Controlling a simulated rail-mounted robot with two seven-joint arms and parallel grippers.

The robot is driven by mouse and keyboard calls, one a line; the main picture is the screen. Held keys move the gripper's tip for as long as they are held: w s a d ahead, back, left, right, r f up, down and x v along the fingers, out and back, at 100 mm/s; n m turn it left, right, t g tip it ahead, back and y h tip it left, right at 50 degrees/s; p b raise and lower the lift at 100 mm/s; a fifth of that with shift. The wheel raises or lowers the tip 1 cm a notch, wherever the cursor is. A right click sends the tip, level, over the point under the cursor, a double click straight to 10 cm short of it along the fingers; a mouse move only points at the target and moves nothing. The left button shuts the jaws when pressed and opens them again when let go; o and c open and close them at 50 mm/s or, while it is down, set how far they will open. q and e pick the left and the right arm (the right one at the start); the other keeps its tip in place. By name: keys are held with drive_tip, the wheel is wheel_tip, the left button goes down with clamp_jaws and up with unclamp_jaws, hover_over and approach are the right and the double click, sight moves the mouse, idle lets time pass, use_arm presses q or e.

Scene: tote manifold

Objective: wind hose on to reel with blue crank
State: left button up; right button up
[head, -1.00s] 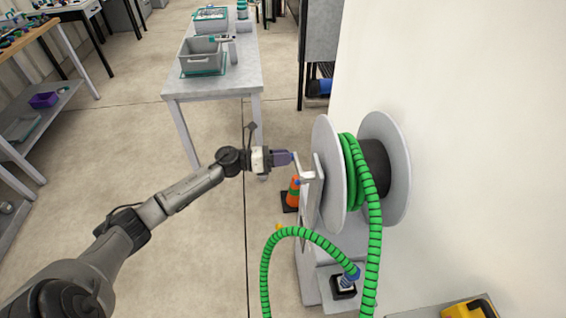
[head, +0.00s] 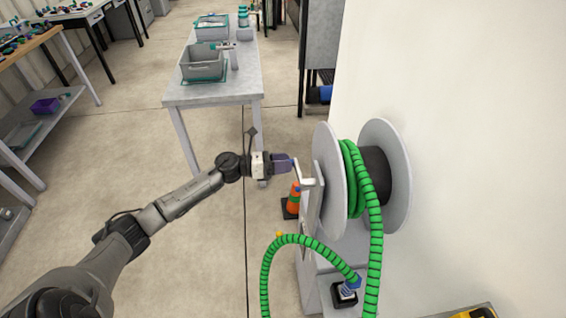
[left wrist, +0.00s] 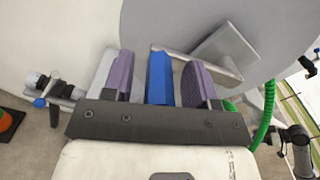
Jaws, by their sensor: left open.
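The reel (head: 326,180) has light grey flanges and stands against the wall at the right in the head view. The green hose (head: 376,235) has several turns on its dark drum (head: 376,177) and hangs down in front. The crank's pale arm (head: 297,176) is on the reel's left side. My left gripper (head: 290,163) is at the crank handle. In the left wrist view the blue handle (left wrist: 160,80) stands between the purple fingers of the left gripper (left wrist: 160,82), with gaps on both sides. The gripper is open around it. My right gripper is out of view.
An orange cone (head: 294,197) stands on the floor beside the reel stand. A grey table (head: 215,92) with bins is further back.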

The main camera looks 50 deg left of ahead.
use_arm(q)
drive_tip(key=shift+s, duration=0.1)
drive_tip(key=p+v, duration=0.2)
drive_tip(key=v, duration=1.1)
drive_tip(key=shift+s+a, duration=0.25)
wheel_tip(320, 180, up, 5)
drive_tip(key=w+n+t+p, duration=0.1)
drive_tip(key=t+p, duration=0.1)
drive_tip(key=p, duration=0.2)
wheel_tip(320, 180, down, 5)
drive_tip(key=m+g, duration=0.2)
drive_tip(key=m, duration=0.3)
drive_tip(key=x, duration=1.3)
drive_tip(key=shift+s+d+f, duration=0.25)
drive_tip(key=shift+d, duration=0.05)
clamp_jaws()
